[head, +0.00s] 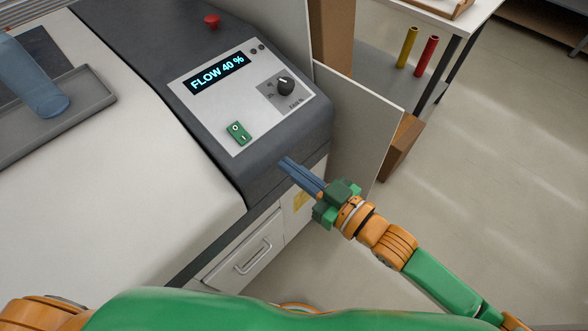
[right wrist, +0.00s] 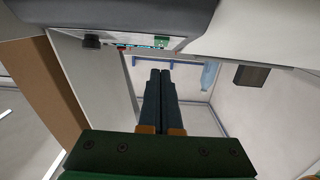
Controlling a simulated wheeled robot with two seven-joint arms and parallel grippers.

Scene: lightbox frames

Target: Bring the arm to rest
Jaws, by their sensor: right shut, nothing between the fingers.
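My right gripper (head: 287,166) is shut and empty. In the head view it is in front of the right front edge of a dark grey control console, near its lower corner. In the right wrist view its two dark fingers (right wrist: 160,75) lie side by side with nothing between them. My right arm comes in from the lower right, in green and orange. My left gripper is not in view.
The console panel (head: 212,118) carries a "FLOW 40 %" display, a black knob (head: 285,86) and a green rocker switch (head: 238,132). A red button (head: 212,21) is behind. A grey tray (head: 96,97) with a blue item (head: 30,80) lies left. Open floor lies right.

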